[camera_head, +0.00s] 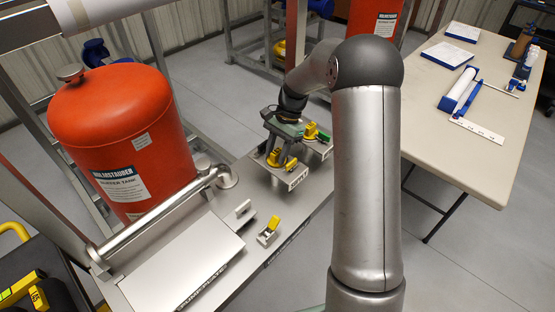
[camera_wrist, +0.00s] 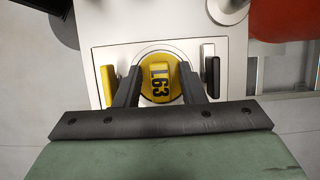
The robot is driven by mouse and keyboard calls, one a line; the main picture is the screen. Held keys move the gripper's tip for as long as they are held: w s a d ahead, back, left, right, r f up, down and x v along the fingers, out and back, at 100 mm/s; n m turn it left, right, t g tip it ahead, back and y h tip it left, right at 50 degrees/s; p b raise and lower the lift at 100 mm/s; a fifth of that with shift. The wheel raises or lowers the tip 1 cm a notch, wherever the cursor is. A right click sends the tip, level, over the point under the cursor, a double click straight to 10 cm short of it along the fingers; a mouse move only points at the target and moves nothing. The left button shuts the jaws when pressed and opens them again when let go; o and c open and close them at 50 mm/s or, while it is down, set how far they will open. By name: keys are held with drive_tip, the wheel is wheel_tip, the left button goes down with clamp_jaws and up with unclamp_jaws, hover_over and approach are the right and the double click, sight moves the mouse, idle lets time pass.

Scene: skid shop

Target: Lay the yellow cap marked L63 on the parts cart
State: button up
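The yellow cap marked L63 (camera_wrist: 160,82) sits on a pale panel in the wrist view, with a round base and a raised grip bearing the label. My gripper (camera_wrist: 160,70) is open, with one dark finger on each side of the raised grip and small gaps between. In the head view my gripper (camera_head: 279,157) points down over the panel (camera_head: 299,180) on the skid, and yellow shows between its fingers. A black cart with a yellow handle (camera_head: 14,232) is partly in view at the lower left; I cannot tell if it is the parts cart.
A red-orange tank (camera_head: 125,130) and a metal pipe (camera_head: 160,215) stand left of my gripper. Another yellow-handled fitting (camera_head: 311,131) is just right of it, and a small yellow-topped part (camera_head: 269,229) is nearer. A beige table (camera_head: 470,150) with papers and tools stands right.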

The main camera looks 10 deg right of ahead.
sight(277, 151)
clamp_jaws()
drive_tip(key=shift+r+p, duration=2.55)
drive_tip(key=shift+r, duration=1)
